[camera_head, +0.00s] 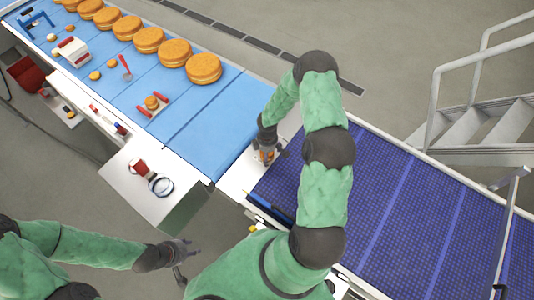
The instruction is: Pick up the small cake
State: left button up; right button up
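Several round orange-brown cakes, such as the nearest large one (203,69), stand in a row along the far edge of the blue belt. A smaller round orange cake (152,102) lies on a small board on the belt. My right gripper (268,158) points down over the pale strip at the belt's end. A small orange patch (267,154) shows between its fingers; whether they touch it or grip it is unclear. My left gripper (184,260) is at the lower left, off the belt, its fingers spread and empty, far from the cakes.
The dark blue roller conveyor (420,215) runs to the right, past metal stairs (480,125). A white side table (140,185) holds a red item and a ring. Small items lie along the belt's near side. The light blue belt (225,120) is bare near its right end.

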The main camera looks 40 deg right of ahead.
jog(key=c, duration=0.8)
jog(key=shift+c, duration=0.3)
jog(key=shift+r, duration=0.15)
